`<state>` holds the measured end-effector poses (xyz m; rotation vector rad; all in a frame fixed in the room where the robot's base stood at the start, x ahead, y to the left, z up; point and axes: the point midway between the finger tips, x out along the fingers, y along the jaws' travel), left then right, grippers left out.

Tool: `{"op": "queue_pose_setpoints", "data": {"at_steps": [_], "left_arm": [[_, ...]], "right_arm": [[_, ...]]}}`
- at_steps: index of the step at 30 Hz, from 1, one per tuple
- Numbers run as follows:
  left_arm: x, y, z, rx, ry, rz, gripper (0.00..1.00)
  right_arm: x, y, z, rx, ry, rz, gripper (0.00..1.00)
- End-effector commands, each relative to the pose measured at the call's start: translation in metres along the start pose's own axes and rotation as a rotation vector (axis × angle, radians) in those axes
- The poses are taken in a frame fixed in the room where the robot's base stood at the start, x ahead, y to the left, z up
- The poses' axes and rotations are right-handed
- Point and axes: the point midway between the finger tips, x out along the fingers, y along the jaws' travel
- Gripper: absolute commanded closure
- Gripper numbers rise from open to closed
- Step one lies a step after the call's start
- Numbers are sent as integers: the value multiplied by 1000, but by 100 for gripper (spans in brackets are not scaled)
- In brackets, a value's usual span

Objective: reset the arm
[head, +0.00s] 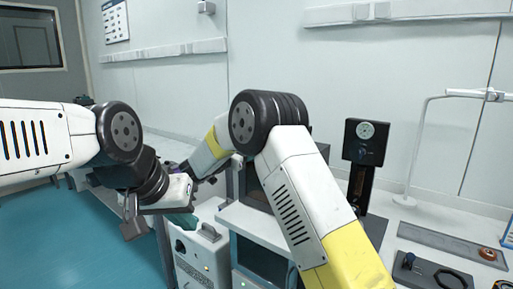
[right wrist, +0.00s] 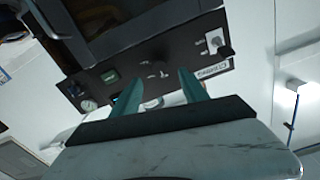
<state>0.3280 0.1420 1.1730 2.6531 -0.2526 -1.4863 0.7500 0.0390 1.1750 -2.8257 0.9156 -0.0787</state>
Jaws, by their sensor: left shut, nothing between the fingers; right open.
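My left gripper (head: 183,222) hangs in the left middle of the head view, its teal fingers pointing down and shut with nothing between them. It is beside a light-grey box unit. My right arm is bent across the middle of the head view, its forearm reaching back and left; its gripper is mostly hidden there. In the right wrist view my right gripper (right wrist: 160,88) is open, its two teal fingers apart and empty. Behind them is a dark control panel (right wrist: 185,60).
The grey box unit (head: 203,252) with a handle stands below the arms. A black gauge device (head: 366,142) stands on the bench at right, near a white stand (head: 425,125) and a grey plate (head: 440,241). The panel carries a gauge (right wrist: 88,104) and switches. Teal floor (head: 70,240) is open at left.

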Motion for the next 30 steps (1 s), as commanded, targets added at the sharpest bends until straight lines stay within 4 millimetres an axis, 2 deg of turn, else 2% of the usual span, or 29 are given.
{"op": "queue_pose_setpoints", "data": {"at_steps": [2, 6, 14, 17, 20, 25, 28, 30], "left_arm": [[0, 0, 0, 0, 0, 0, 100], [0, 0, 0, 0, 0, 0, 100], [0, 0, 0, 0, 0, 0, 100], [0, 0, 0, 0, 0, 0, 100], [0, 0, 0, 0, 0, 0, 100], [0, 0, 0, 0, 0, 0, 100], [0, 0, 0, 0, 0, 0, 100], [0, 0, 0, 0, 0, 0, 100]], "right_arm": [[-10, -1, -1, 0, 1, -1, 48], [-17, 0, 0, 0, 0, 0, 48], [-17, 0, 0, 1, 0, 0, 48], [-13, 0, -7, 14, -6, -18, 48], [-2, -4, -28, 54, -34, -90, 48], [15, -5, -90, 144, -132, -331, 48], [9, 5, -121, 165, -210, -483, 48], [-2, 18, -138, 164, -270, -577, 48]]}}
